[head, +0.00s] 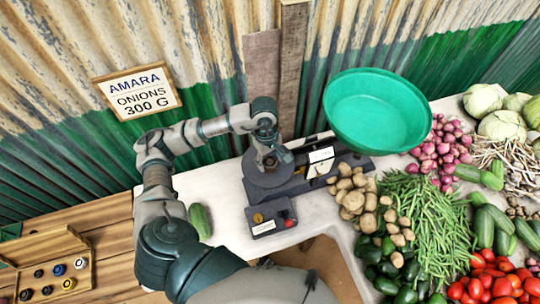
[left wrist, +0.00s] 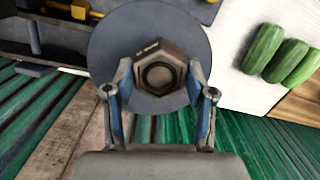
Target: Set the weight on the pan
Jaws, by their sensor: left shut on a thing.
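My left gripper (head: 268,143) reaches down over the dark round pan (head: 263,181) at the left end of the balance. In the left wrist view, my left gripper (left wrist: 160,72) is shut on a dark six-sided weight (left wrist: 158,75), with one finger on each side. The weight lies inside the outline of the grey round pan (left wrist: 108,40) in that view. I cannot tell whether it touches the pan or hangs just above it. The green bowl (head: 376,108) at the balance's right end looks empty. My right gripper is not in view.
A wooden tray (head: 88,278) with several small weights is at lower left. Potatoes (head: 352,198), beans (head: 432,215) and onions (head: 443,146) crowd the right. A sign (head: 137,91) reads "AMARA ONIONS 300 G".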

